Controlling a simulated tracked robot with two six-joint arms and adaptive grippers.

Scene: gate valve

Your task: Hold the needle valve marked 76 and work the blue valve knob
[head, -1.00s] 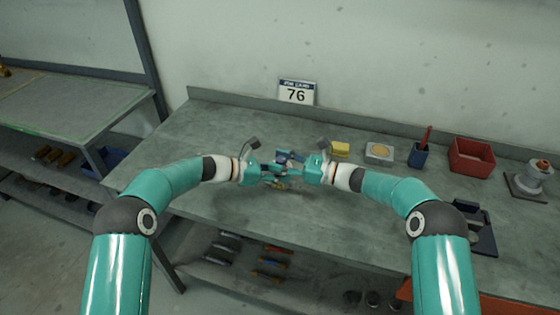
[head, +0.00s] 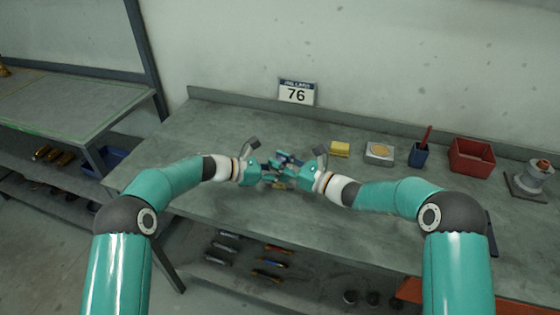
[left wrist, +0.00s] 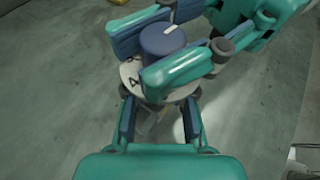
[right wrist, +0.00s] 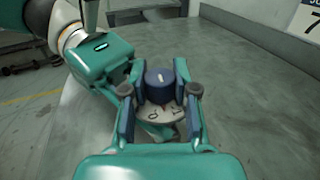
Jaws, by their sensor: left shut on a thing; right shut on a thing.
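The blue valve knob (left wrist: 163,40) has a white pointer line on top and sits above a pale dial (left wrist: 131,75) with dark marks. It also shows in the right wrist view (right wrist: 160,82), the dial below it (right wrist: 160,114). My right gripper (head: 294,173) is shut on the knob, a finger on each side. My left gripper (head: 267,172) is shut on the needle valve's body (left wrist: 152,118) below the dial, held over the bench. The body is largely hidden by fingers. The number plate 76 (head: 297,92) stands at the bench's back.
The grey bench (head: 400,205) is clear around the grippers. To the right are a yellow block (head: 340,149), a tray with a round pad (head: 379,153), a blue cup (head: 418,156), a red bin (head: 472,156) and a grey fixture (head: 532,178). Tools lie on the shelf below.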

